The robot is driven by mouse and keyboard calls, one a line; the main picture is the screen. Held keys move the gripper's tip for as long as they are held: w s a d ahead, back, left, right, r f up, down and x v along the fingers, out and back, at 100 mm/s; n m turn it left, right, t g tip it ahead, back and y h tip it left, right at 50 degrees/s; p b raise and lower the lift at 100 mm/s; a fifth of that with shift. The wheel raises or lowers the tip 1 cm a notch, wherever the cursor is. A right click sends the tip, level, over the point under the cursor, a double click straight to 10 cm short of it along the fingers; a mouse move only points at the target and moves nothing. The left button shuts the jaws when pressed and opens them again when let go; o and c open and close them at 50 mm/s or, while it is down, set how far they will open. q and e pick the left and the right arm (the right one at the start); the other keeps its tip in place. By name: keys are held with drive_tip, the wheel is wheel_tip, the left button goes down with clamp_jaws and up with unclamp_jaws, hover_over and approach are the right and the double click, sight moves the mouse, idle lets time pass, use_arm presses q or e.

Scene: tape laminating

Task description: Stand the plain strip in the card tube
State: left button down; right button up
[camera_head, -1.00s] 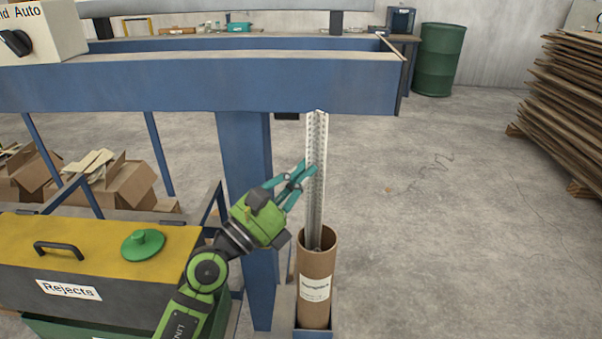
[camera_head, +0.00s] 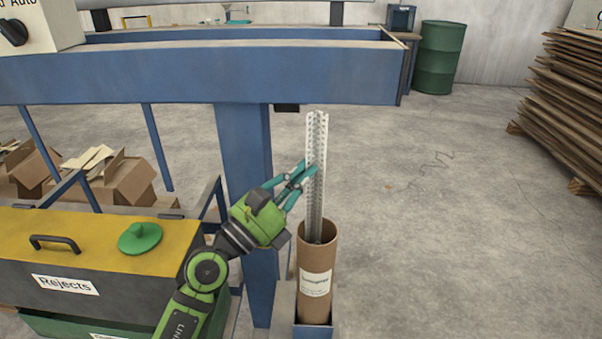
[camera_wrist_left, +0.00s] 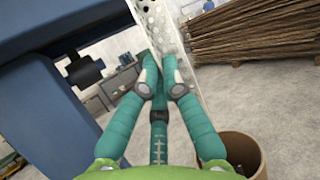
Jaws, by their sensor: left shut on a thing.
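The plain strip (camera_head: 317,150) is a pale, perforated angle-shaped length standing upright in the head view. Its lower end is inside the mouth of the brown card tube (camera_head: 316,285), and the tube's wall hides its bottom tip. My left gripper (camera_head: 308,172) is shut on the strip at about mid-height, above the tube's rim. In the left wrist view the teal fingers (camera_wrist_left: 160,85) close on the strip (camera_wrist_left: 160,30), and the tube's rim (camera_wrist_left: 236,150) shows at lower right. My right gripper is not in view.
A blue steel frame (camera_head: 200,82) with a post stands left of the tube. A yellow-topped rejects bin (camera_head: 90,235) with a green knob is at lower left. Stacked boards (camera_head: 575,100) and a green drum (camera_head: 438,58) stand farther back. The floor right of the tube is clear.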

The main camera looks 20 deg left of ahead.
use_arm(q)
drive_tip(key=shift+f, duration=0.1)
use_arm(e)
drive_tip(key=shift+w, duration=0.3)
use_arm(q)
drive_tip(key=c, duration=1.3)
unclamp_jaws()
drive_tip(key=shift+c, duration=0.2)
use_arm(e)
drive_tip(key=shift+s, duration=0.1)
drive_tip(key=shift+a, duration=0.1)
use_arm(q)
drive_tip(key=v, duration=1.2)
